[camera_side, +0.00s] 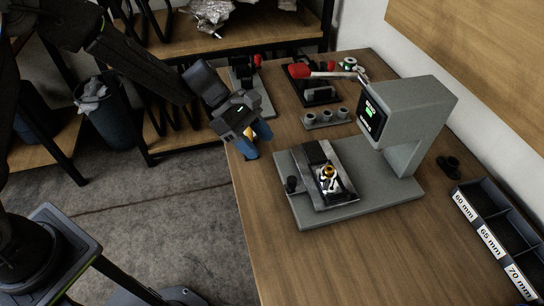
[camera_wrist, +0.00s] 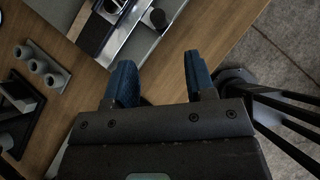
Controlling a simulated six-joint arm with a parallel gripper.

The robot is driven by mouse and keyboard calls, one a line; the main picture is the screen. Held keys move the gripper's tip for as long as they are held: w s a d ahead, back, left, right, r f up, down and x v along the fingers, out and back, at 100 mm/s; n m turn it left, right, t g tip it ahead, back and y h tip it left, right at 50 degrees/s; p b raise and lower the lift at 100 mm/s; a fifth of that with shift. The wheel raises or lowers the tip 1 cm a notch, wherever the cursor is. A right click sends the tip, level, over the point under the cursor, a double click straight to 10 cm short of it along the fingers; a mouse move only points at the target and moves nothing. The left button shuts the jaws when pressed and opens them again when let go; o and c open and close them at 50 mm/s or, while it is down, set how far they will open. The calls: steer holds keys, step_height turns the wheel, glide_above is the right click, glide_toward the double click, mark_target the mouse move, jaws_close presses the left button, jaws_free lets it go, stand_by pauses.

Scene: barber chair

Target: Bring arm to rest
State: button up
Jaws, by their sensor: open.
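My gripper (camera_side: 256,143) hangs above the left edge of the wooden table (camera_side: 262,222), with its blue fingers pointing down. In the wrist view my gripper (camera_wrist: 158,80) shows both blue fingers apart, with nothing between them. The gripper is clear of the grey machine (camera_side: 404,112), which stands to its right with a lit green display. A metal slide fixture (camera_side: 313,153) on the machine's base holds a small part with a gold-coloured ring (camera_side: 328,171). A small yellow-orange thing (camera_side: 248,133) shows partly behind the fingers; I cannot tell what it is.
A holder with several grey cups (camera_side: 326,118) stands behind the machine base. A labelled bin (camera_side: 488,228) is at the right. A shelf (camera_side: 180,40) and a dark waste bin (camera_side: 107,112) stand at the left.

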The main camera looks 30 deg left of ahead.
steer(key=shift+v, duration=0.85)
steer(key=s+a+r+m+t+y, duration=0.1)
steer(key=s+a+r+m+y, duration=0.1)
steer(key=s+a+r+m, duration=0.4)
steer(key=s+a+r+m+t+y, duration=0.1)
steer(key=s+r+m+y, duration=0.1)
steer(key=s+r+m, duration=0.4)
steer(key=s+a+r+m+t+y, duration=0.3)
steer(key=s+a+r+m+y, duration=0.1)
steer(key=s+a, duration=0.5)
steer(key=shift+s+a+m+t+y, duration=0.3)
steer(key=shift+s+a+m+y, duration=0.15)
steer(key=shift+s+m, duration=0.45)
steer(key=shift+w, duration=0.15)
